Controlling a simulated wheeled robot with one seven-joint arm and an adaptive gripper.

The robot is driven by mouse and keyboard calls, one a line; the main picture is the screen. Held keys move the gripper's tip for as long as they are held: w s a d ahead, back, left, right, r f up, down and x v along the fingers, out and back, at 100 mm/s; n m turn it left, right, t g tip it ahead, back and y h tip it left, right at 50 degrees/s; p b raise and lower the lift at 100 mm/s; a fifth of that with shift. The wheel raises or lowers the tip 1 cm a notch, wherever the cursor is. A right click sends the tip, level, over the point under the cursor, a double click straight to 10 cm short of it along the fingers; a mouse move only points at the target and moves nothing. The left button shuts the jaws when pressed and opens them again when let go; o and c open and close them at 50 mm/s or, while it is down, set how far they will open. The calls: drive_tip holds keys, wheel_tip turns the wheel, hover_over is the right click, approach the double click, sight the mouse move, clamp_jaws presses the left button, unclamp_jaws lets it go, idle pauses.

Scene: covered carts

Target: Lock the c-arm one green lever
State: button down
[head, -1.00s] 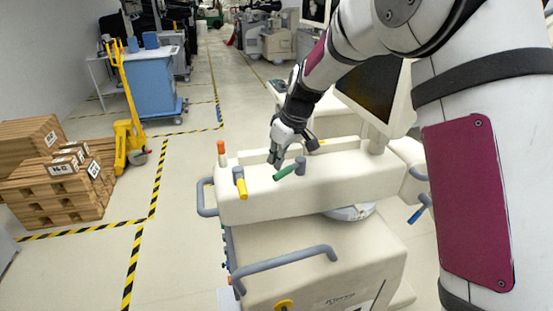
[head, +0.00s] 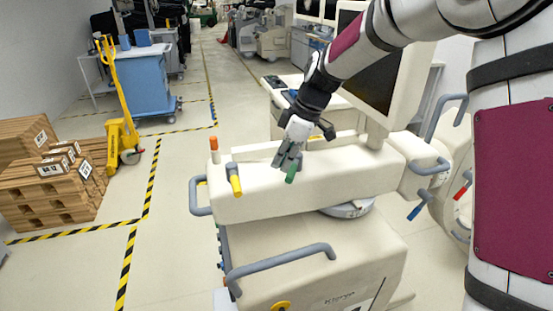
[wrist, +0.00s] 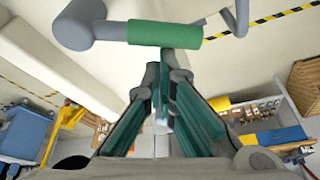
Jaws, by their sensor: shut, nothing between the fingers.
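The green lever (head: 291,173) sits on top of the white c-arm housing (head: 345,183), its handle pointing toward the front of the housing. In the wrist view the green grip (wrist: 165,33) lies across the top of the picture, joined to a grey pivot (wrist: 80,25) at its left. My gripper (head: 281,160) is shut and empty, with its fingertips just left of the lever in the head view. In the wrist view the fingertips (wrist: 166,58) are right at the grip's lower edge; I cannot tell whether they touch it.
A yellow lever (head: 235,184) and an orange-topped post (head: 214,148) stand on the left end of the housing. A monitor (head: 372,75) rises behind it. A grey handle (head: 280,262) juts out below. Floor at the left is clear up to the pallets (head: 50,185).

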drive_tip(key=d+n, duration=0.1)
drive_tip(key=n, duration=0.1)
drive_tip(key=s+d+n+g, duration=0.1)
drive_tip(key=n, duration=0.1)
drive_tip(key=shift+s+d, duration=0.1)
drive_tip(key=shift+d, duration=0.2)
drive_tip(key=shift+s+d, duration=0.1)
drive_tip(key=shift+d, duration=0.5)
drive_tip(key=shift+a, duration=0.45)
drive_tip(key=a+r, duration=0.2)
drive_tip(key=a, duration=0.1)
wheel_tip(320, 180, up, 8)
drive_tip(key=b, duration=0.1)
hover_over(291, 172)
drive_tip(key=d, duration=0.1)
drive_tip(key=shift+d, duration=0.15)
